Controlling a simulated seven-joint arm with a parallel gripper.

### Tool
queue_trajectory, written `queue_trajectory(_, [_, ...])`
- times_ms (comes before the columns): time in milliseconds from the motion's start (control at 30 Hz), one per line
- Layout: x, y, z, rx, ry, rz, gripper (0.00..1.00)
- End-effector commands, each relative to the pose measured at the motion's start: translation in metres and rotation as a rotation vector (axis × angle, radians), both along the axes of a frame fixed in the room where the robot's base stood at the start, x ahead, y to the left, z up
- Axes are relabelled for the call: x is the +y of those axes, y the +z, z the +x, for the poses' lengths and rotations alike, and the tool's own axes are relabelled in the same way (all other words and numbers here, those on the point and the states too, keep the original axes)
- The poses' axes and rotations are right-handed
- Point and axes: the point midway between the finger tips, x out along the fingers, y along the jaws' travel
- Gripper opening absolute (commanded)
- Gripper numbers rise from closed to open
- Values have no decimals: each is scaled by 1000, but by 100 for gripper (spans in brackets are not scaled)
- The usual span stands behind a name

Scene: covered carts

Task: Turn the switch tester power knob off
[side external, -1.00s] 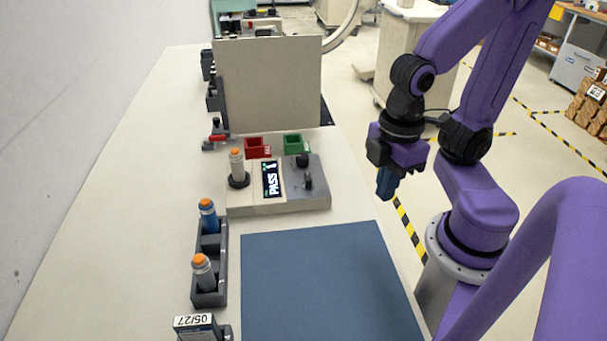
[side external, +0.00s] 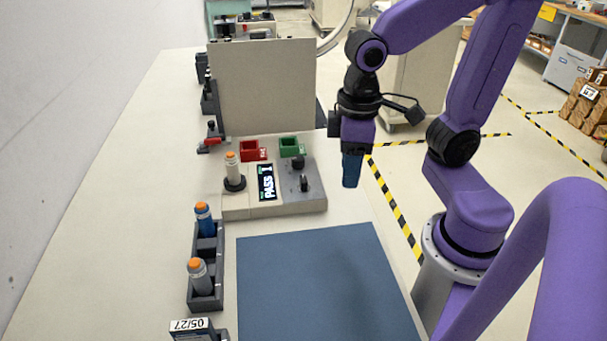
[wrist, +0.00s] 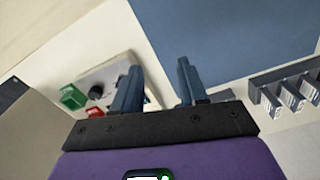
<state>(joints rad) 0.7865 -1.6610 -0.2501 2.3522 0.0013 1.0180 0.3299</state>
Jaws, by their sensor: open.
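The switch tester (side external: 275,200) is a pale box with a grey panel on its right side. Its display (side external: 267,183) reads PASS. Two dark knobs stand on the grey panel, a rear one (side external: 298,162) and a front one (side external: 304,184); I cannot tell which is the power knob. A white and orange cylinder (side external: 233,168) stands upright at the tester's left. My gripper (side external: 351,182) hangs in the air right of the tester, apart from it. In the wrist view its blue fingers (wrist: 158,88) are spread and empty, with the tester (wrist: 112,72) partly hidden behind the left finger.
A dark rack (side external: 206,270) holding orange-capped cylinders is at the front left. A blue mat (side external: 320,285) lies clear in front.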

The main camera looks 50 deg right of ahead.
Motion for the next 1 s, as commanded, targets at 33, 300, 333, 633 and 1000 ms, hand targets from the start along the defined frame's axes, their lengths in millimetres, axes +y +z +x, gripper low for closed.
queue_trajectory(33, [0, 6, 14, 0, -108, 1, 43])
queue_trajectory(300, [-12, 34, 78, 12, -709, -3, 43])
queue_trajectory(333, [-15, 37, 84, 13, -774, -3, 43])
queue_trajectory(633, [-39, 59, 127, 21, -1254, -4, 43])
queue_trajectory(1000, [-44, 40, 132, 25, -1333, -11, 43])
